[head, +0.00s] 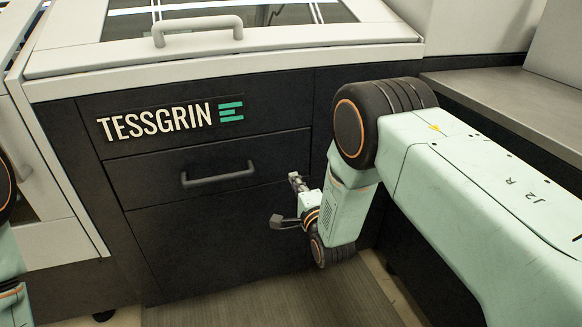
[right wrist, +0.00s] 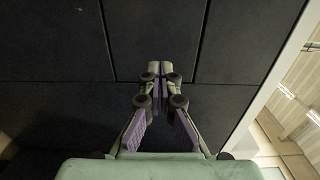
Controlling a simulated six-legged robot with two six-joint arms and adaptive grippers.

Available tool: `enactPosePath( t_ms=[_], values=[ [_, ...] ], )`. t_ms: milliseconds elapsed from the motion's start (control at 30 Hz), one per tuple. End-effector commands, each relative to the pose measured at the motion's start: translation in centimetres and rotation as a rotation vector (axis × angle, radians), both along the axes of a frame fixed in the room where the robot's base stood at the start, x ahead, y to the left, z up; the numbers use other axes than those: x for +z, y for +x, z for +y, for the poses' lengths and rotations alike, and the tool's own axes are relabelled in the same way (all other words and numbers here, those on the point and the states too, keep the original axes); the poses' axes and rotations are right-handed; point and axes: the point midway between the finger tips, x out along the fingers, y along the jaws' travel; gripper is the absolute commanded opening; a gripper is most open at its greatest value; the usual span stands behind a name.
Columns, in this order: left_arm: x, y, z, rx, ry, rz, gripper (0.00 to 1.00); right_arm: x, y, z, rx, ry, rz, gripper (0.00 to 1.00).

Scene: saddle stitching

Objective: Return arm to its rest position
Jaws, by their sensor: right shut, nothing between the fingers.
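My right arm comes in from the right in the head view and bends down in front of the black cabinet (head: 230,235). My right gripper (head: 284,200) is small there, in front of the lower cabinet panel. In the right wrist view the right gripper (right wrist: 160,70) has its two fingertips together, with nothing between them. Dark cabinet panels lie beyond the fingertips. Only parts of my left arm show at the left edge of the head view; its gripper is out of view.
The black cabinet carries a TESSGRIN label (head: 155,122) and a drawer handle (head: 218,175). A white-framed lid with a grey handle (head: 197,28) is on top. A grey counter (head: 500,95) is at the right.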

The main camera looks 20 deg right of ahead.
Motion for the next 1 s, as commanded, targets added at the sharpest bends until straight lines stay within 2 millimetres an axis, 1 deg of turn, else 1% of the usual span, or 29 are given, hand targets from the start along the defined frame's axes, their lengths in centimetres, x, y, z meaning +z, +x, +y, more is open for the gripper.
enactPosePath(
  t_ms=[33,100,200,300,467,567,667,767,800,867,900,967,1000],
  values=[
    [0.6,0.0,0.0,0.000,0.000,0.000,0.43,0.2,-0.9,0.0,0.000,0.000,0.003,0.00],
    [0.8,0.0,0.0,0.000,0.000,0.000,0.43,0.2,-1.8,-0.1,0.000,0.000,0.002,0.00],
    [1.1,0.0,0.0,0.000,0.000,0.000,0.43,0.1,-2.8,-0.1,0.000,0.000,0.001,0.00],
    [1.2,0.0,0.0,0.000,0.000,0.001,0.43,0.1,-3.4,-0.1,0.000,0.000,0.000,0.00],
    [1.1,0.0,0.0,0.000,0.000,0.001,0.43,0.0,-3.6,-0.1,0.000,-0.021,-0.001,0.00],
    [1.1,0.0,0.0,0.000,0.000,0.001,0.43,-0.6,-3.6,-0.1,0.002,-0.119,0.022,0.00],
    [1.1,0.0,0.0,0.000,0.000,0.001,0.43,-2.9,-4.7,-0.2,0.021,-0.305,0.120,0.00],
    [1.1,0.0,0.0,0.000,0.000,0.001,0.43,-6.6,-7.4,-0.4,0.077,-0.519,0.273,0.00],
    [1.2,0.0,0.0,0.000,0.000,0.001,0.43,-8.0,-8.9,-0.6,0.109,-0.604,0.338,0.00],
    [1.3,0.0,0.0,0.000,0.000,0.001,0.43,-10.1,-11.5,-0.9,0.171,-0.726,0.439,0.00],
    [1.4,0.0,0.0,0.000,0.000,0.001,0.43,-11.4,-13.5,-1.1,0.222,-0.805,0.509,0.00],
    [1.6,0.0,0.0,0.000,0.000,0.001,0.43,-13.2,-16.8,-1.5,0.312,-0.916,0.612,0.00],
    [1.7,0.0,0.0,0.000,0.000,0.001,0.43,-14.2,-19.2,-1.7,0.379,-0.985,0.677,0.00]
  ],
)
